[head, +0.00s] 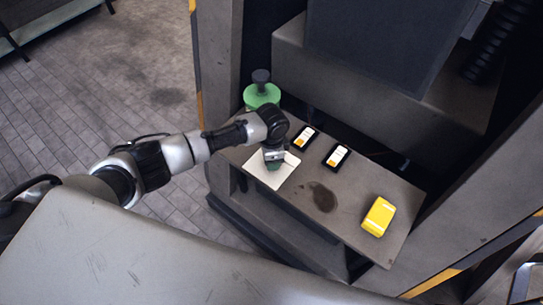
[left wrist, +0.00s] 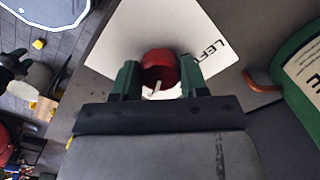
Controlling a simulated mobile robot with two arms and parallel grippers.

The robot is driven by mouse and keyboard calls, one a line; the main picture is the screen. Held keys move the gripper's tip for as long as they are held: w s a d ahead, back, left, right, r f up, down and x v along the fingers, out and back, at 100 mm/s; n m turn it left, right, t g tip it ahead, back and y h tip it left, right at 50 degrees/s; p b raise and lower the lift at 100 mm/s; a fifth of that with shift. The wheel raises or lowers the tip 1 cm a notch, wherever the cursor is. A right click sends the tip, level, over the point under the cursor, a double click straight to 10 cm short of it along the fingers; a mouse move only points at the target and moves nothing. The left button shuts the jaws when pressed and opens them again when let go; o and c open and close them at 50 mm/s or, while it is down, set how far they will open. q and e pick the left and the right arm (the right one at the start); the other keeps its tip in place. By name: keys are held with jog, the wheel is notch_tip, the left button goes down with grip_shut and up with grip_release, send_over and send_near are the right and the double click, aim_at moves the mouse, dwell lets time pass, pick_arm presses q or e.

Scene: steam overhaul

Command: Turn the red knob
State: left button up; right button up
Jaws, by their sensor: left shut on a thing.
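The red knob (left wrist: 160,66) shows in the left wrist view between the two green fingers of my left gripper (left wrist: 160,80). The fingers are shut on its sides. A small pale mark shows on the knob's near side. It sits over a white plate (left wrist: 108,45) with lettering that reads "LEFT". In the head view my left gripper (head: 273,163) points down at the white plate (head: 262,176) on the grey shelf, and hides the knob there. My right gripper is not in view.
A green round part with a dark top (head: 262,96) stands behind my left wrist. Two dark label blocks (head: 304,138) (head: 337,157) and a yellow block (head: 378,216) lie on the shelf (head: 345,222). A dark stain marks its middle. Machine housing overhangs the back.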

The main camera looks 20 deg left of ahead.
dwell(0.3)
pick_arm(q)
jog(key=o, duration=0.9)
notch_tip(320, 180, up, 11)
jog(key=shift+f+b, duration=0.1)
jog(key=shift+b, duration=0.3)
